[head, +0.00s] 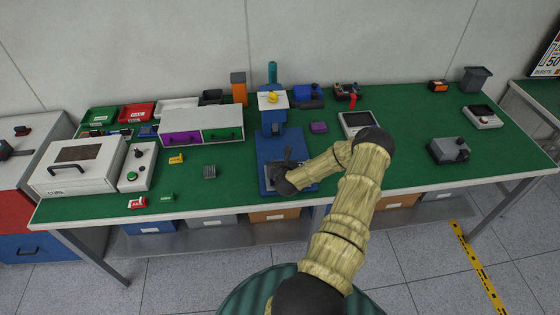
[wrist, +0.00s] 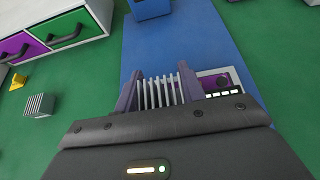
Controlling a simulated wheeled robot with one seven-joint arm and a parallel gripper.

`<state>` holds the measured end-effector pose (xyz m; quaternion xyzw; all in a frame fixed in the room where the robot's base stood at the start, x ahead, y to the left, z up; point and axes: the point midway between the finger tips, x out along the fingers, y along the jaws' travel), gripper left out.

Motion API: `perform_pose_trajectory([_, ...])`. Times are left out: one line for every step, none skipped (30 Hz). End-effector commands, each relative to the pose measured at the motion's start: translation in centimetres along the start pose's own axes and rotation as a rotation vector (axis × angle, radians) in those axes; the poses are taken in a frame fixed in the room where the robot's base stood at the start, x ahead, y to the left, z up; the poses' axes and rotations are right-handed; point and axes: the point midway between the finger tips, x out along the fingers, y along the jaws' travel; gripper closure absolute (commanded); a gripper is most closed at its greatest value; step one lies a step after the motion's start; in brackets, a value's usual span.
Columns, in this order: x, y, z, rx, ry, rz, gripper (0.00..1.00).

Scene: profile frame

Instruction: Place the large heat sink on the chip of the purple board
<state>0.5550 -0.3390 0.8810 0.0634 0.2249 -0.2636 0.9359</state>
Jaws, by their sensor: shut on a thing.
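My gripper (wrist: 160,95) is shut on a pale finned heat sink (wrist: 160,91), held between its two purple-grey fingers in the wrist view. In the head view my gripper (head: 287,163) is over the blue base plate (head: 270,145), and my arm hides part of what is under it. A purple board (wrist: 229,79) in a pale frame shows just right of the held heat sink, partly hidden by my gripper. Its chip cannot be made out for certain. A second, grey finned block (head: 209,171) lies apart on the green mat; it also shows in the wrist view (wrist: 39,104).
A cabinet with purple and green drawers (head: 201,125) stands left of the base plate. A small yellow piece (head: 176,159) lies in front of it. A blue post (head: 272,75) rises behind the plate. A purple block (head: 318,127) lies right of it.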

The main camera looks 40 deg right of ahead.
Motion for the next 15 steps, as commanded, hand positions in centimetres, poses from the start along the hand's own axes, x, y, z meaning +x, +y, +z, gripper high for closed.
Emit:
perform_pose_trajectory([0.05,0.00,-0.02,0.000,-0.002,0.000,0.90])
perform_pose_trajectory([0.06,-0.01,-0.04,0.000,-0.002,0.000,0.90])
perform_pose_trajectory([0.06,-0.02,-0.04,0.000,-0.002,0.000,0.90])
perform_pose_trajectory([0.06,-0.02,-0.04,0.000,-0.002,0.000,0.90])
perform_pose_trajectory([0.06,-0.02,-0.04,0.000,-0.002,0.000,0.90])
perform_pose_trajectory([0.05,-0.02,-0.04,0.000,-0.001,0.000,0.90])
perform_pose_trajectory([0.05,-0.02,-0.07,0.000,-0.001,0.000,0.56])
perform_pose_trajectory([0.05,-0.02,-0.07,0.000,-0.001,0.000,0.50])
perform_pose_trajectory([0.05,-0.03,-0.07,0.000,-0.001,0.000,0.43])
perform_pose_trajectory([0.05,-0.03,-0.06,0.000,-0.001,0.000,0.38])
perform_pose_trajectory([0.05,-0.03,-0.06,0.000,-0.001,0.000,0.38])
perform_pose_trajectory([0.05,-0.03,-0.06,0.000,-0.001,0.000,0.38])
perform_pose_trajectory([0.05,-0.03,-0.05,0.000,-0.001,0.000,0.38])
perform_pose_trajectory([0.05,-0.03,-0.05,0.000,-0.001,0.000,0.38])
perform_pose_trajectory([0.05,-0.03,-0.05,0.000,-0.001,0.000,0.38])
